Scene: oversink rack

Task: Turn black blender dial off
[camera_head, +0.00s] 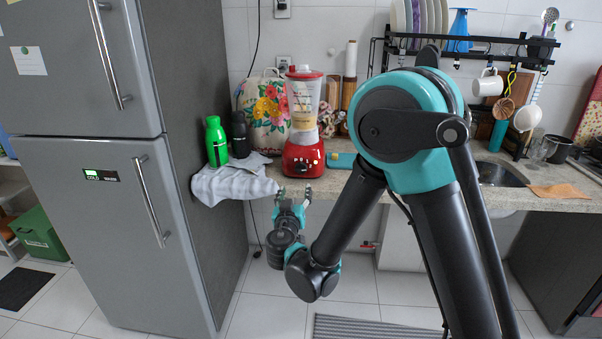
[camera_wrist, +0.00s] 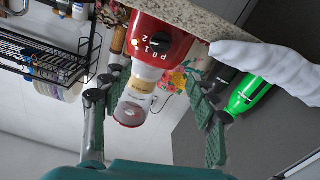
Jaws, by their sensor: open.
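The red blender (camera_head: 303,150) stands upright on the counter, its clear jar on top. Its black dial (camera_head: 301,167) is on the front of the red base. In the wrist view the blender appears upside down, with the black dial (camera_wrist: 158,46) near the top centre and white marks P, 0, 1, 2 beside it. The dial's exact setting is too small to tell. My gripper (camera_head: 292,196) is in front of and slightly below the blender base. In the wrist view its fingers (camera_wrist: 155,88) are spread and empty, apart from the dial.
A green bottle (camera_head: 216,142) and a dark bottle (camera_head: 240,135) stand left of the blender. A grey cloth (camera_head: 232,182) drapes over the counter (camera_head: 340,184) edge. The fridge (camera_head: 110,190) is at left. A dish rack (camera_head: 470,42) hangs above the sink at right.

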